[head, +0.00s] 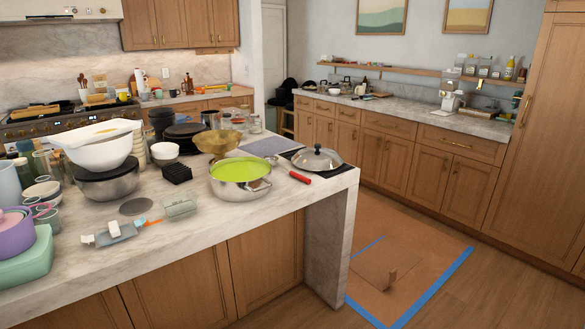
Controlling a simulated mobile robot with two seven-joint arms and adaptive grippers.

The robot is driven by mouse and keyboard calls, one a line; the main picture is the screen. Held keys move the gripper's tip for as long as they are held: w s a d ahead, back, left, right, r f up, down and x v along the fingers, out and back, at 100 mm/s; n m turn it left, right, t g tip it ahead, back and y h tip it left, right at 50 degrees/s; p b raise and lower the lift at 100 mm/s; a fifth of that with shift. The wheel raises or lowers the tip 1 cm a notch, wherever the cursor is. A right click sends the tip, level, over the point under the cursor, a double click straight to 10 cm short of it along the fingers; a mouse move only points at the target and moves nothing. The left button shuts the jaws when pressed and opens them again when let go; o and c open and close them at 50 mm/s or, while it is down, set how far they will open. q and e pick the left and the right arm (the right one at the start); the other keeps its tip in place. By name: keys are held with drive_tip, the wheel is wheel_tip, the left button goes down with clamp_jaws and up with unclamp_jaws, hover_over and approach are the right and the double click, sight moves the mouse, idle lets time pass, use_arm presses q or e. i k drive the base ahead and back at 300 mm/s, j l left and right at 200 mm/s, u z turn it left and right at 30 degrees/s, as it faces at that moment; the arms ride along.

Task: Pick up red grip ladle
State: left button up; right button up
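A red grip (299,177) shows on the marble island top, near its right front edge. It appears to be the handle of the red grip ladle. A thin dark shaft seems to run from it back and left toward the rim of a steel pot; the ladle's bowl end cannot be made out clearly. The grip lies in front of a domed steel lid (317,157) and right of the steel pot with a bright green inside (240,172). Neither of my grippers is in view.
The island top (200,245) is crowded on the left and back with bowls, including a white bowl (101,152), a purple pot (14,232) and a brass bowl (217,141). Floor right of the island has brown sheeting edged with blue tape (435,285).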

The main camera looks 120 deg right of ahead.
sight(273, 160)
drive_tip(key=z, duration=3.8)
